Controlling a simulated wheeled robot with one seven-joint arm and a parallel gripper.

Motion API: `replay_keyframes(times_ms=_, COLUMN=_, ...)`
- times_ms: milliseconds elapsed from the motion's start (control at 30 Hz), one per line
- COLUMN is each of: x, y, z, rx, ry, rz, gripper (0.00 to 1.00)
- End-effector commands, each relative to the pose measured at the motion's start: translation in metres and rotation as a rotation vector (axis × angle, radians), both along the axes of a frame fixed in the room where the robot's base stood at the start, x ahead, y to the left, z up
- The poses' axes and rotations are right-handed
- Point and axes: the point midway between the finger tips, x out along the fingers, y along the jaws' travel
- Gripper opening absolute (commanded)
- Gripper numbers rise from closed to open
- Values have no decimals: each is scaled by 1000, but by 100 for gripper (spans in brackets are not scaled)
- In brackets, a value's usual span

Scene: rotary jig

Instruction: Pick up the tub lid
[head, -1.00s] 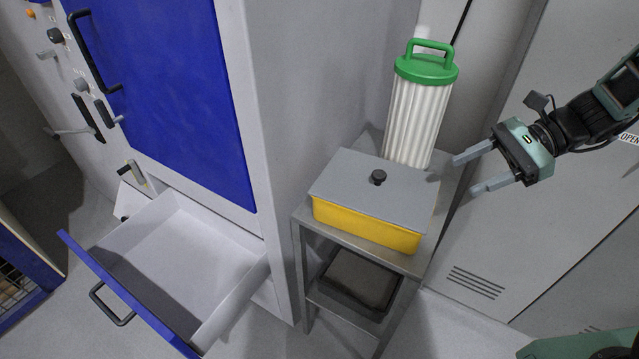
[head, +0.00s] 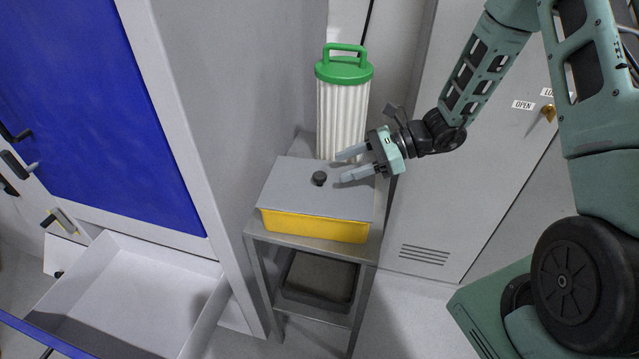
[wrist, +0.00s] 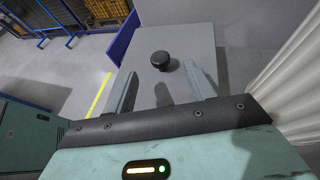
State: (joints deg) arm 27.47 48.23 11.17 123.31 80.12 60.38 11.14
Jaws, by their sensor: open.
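The grey tub lid (head: 300,190) lies flat on the yellow tub (head: 318,227), on a small metal stand. A black round knob (head: 319,178) stands up from the lid's middle. My gripper (head: 340,167) is open and empty, just right of the knob in the head view, its fingers pointing left at it. In the wrist view the lid (wrist: 185,50) lies ahead, and the knob (wrist: 160,60) shows beyond and between the two fingertips of my gripper (wrist: 163,85). The fingers appear apart from the knob.
A white pleated filter with a green handled cap (head: 343,72) stands behind the tub, close to my gripper. The metal stand (head: 258,232) has a dark tray (head: 318,278) below. An open drawer (head: 130,290) is at left, beside the blue-doored cabinet.

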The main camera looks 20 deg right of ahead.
Motion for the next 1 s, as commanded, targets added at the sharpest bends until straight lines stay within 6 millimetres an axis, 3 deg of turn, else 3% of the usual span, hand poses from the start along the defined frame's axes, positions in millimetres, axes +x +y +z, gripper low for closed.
replay_keyframes(times_ms=433, x=12, y=44, z=-19, rx=1, ry=0, rz=3, gripper=54)
replay_keyframes(times_ms=767, x=14, y=50, z=-23, rx=0, ry=-2, rz=1, gripper=54)
replay_keyframes(times_ms=933, x=14, y=50, z=-23, rx=0, ry=-1, rz=0, gripper=6)
replay_keyframes(times_ms=1000, x=14, y=50, z=-23, rx=0, ry=-1, rz=0, gripper=2)
